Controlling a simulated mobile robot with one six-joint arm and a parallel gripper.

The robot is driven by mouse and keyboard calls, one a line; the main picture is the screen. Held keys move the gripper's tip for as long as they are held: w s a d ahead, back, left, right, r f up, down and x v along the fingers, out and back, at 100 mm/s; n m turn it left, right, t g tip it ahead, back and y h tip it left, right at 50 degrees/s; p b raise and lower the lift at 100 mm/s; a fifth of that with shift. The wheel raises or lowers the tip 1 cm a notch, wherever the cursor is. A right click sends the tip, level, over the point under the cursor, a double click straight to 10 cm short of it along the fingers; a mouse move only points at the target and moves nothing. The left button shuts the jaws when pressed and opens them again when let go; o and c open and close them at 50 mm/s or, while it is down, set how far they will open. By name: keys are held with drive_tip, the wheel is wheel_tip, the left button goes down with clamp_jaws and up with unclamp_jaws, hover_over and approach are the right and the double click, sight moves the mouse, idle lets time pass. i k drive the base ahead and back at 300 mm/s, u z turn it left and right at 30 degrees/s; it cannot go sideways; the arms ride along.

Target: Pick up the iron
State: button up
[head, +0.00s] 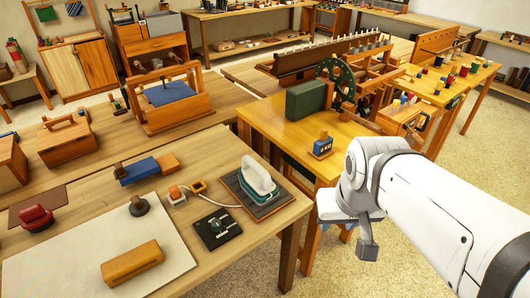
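The iron (258,179) is white on top with a teal lower part. It rests on a dark pad with a brown rim (281,203) near the right edge of the near wooden table, and a pale cord runs left from it. My white arm comes in from the right. My gripper (367,246) hangs at its end, to the right of the iron and clear of the table, over the floor gap. Only part of the gripper shows, so its opening is hidden. It is apart from the iron.
A black square plate (217,228), a wooden block (132,262) and a red-topped tool (36,217) lie on the near table. A second table with a green block (305,100), a blue weight (322,147) and a wheel (335,82) stands behind my gripper. Carpet floor (340,275) is open below.

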sight(254, 180)
drive_tip(key=u, duration=0.15)
drive_tip(key=i, duration=0.9)
drive_tip(key=z, duration=0.1)
